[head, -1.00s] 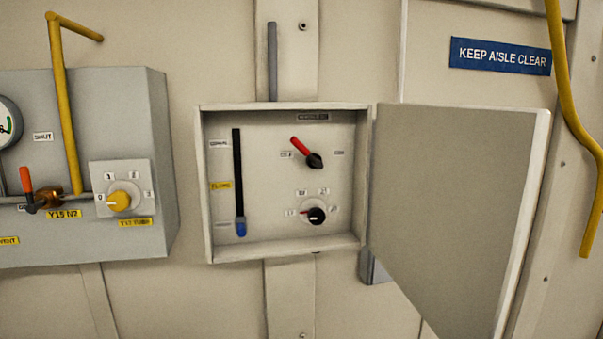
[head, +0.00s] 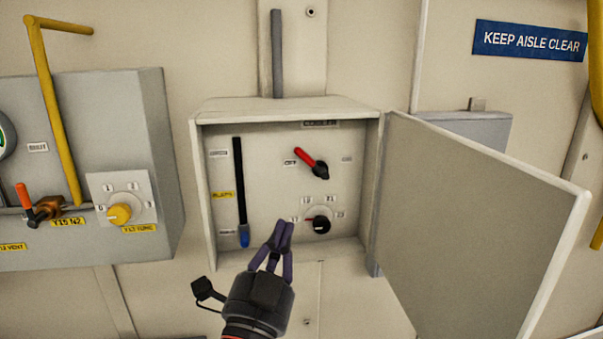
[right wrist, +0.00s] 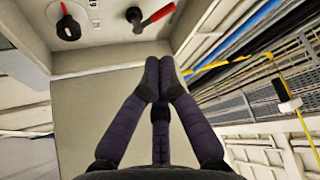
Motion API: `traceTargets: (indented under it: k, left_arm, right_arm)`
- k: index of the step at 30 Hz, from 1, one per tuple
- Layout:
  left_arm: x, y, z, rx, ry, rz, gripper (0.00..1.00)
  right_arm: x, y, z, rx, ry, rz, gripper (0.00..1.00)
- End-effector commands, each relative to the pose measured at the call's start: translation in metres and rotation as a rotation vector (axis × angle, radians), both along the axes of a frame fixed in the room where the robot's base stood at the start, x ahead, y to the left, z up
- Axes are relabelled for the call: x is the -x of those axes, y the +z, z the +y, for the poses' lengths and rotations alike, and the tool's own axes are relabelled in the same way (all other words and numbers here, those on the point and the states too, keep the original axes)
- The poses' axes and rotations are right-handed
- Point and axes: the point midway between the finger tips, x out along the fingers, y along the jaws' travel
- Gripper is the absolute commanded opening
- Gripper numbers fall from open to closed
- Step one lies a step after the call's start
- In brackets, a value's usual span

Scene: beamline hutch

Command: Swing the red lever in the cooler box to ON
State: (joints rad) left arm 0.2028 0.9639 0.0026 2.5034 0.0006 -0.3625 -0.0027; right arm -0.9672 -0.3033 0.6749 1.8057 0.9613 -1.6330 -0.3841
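The cooler box (head: 196,185) is open on the wall. Its red lever (head: 305,157) points up and left from a black hub, close to the OFF label (head: 290,163); another label (head: 347,159) is on the right. The lever also shows at the top of the right wrist view (right wrist: 158,14). My right gripper (head: 284,228) is in front of the box's lower edge, below the lever and apart from it. Its fingers are together with nothing seen between them, also in the right wrist view (right wrist: 160,72). My left gripper is out of view.
Inside the box are a black rotary knob (head: 321,226) below the lever and a slot with a blue slider (head: 244,236) on the left. The open door (head: 475,215) sticks out on the right. A grey panel (head: 150,200) with a yellow knob (head: 119,214) is on the left.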

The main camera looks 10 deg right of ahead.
Motion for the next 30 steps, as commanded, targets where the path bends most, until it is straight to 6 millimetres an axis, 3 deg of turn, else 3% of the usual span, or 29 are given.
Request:
traceTargets:
  k: [5,21,30]
  left_arm:
    - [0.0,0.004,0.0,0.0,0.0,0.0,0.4]
    - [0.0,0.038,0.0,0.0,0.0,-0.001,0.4]
    - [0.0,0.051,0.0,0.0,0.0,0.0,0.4]
  right_arm:
    - [-0.009,0.005,-0.004,-0.001,-0.001,0.0,0.0]
    - [-0.087,0.043,-0.042,0.001,-0.003,0.001,0.0]
    - [-0.114,0.055,-0.054,0.001,0.0,0.0,0.0]
